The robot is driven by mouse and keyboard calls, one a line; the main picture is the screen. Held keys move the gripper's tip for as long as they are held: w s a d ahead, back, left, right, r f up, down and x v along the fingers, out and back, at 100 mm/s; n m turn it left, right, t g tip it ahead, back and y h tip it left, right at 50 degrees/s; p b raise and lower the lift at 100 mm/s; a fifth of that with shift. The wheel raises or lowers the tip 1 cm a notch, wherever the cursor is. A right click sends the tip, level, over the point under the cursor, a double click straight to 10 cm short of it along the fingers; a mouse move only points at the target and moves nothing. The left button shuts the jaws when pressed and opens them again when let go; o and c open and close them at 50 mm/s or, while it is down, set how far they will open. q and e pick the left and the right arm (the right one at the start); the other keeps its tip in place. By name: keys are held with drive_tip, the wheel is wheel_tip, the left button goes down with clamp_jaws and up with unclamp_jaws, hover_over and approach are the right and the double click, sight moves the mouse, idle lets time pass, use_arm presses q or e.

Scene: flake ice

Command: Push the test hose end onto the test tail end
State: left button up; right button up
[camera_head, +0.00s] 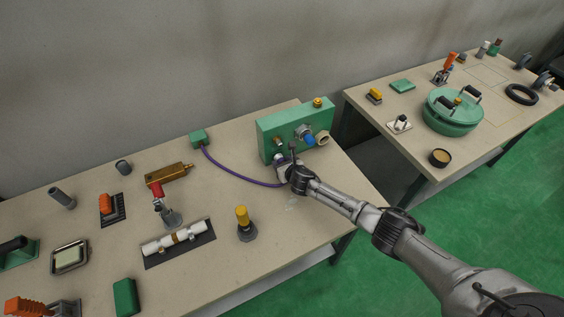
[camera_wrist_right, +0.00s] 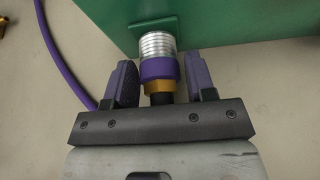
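The test hose end (camera_wrist_right: 158,70), with a purple ring and a gold collar, sits between the fingers of my right gripper (camera_wrist_right: 163,78) in the right wrist view. It lines up with and appears to meet the silver ribbed test tail end (camera_wrist_right: 155,45) on the green box. The fingers stand apart on either side of the hose end, with a narrow gap at the right. In the head view my right gripper (camera_head: 287,171) is low at the green box's front and hides most of this joint. My left gripper is not in view.
The purple hose (camera_head: 235,173) runs from a small green block (camera_head: 198,137) to my right gripper. The green box (camera_head: 290,126) stands at the table's back right. A yellow-topped post (camera_head: 243,222) and a red-handled clamp (camera_head: 160,196) stand to the left.

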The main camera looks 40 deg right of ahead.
drive_tip(key=c, duration=0.9)
drive_tip(key=shift+o, duration=0.2)
drive_tip(key=shift+s, duration=0.15)
drive_tip(key=shift+s+a+p, duration=0.1)
drive_tip(key=shift+s+p, duration=0.2)
drive_tip(key=shift+s, duration=0.2)
drive_tip(key=shift+s+a+p, duration=0.15)
drive_tip(key=shift+s+p, duration=0.4)
drive_tip(key=shift+s, duration=0.25)
drive_tip(key=shift+s+a+p, duration=0.15)
drive_tip(key=shift+s+p, duration=0.35)
drive_tip(key=shift+s, duration=0.3)
drive_tip(key=shift+s+a+p, duration=0.15)
drive_tip(key=shift+s+p, duration=0.2)
drive_tip(key=shift+s, duration=0.55)
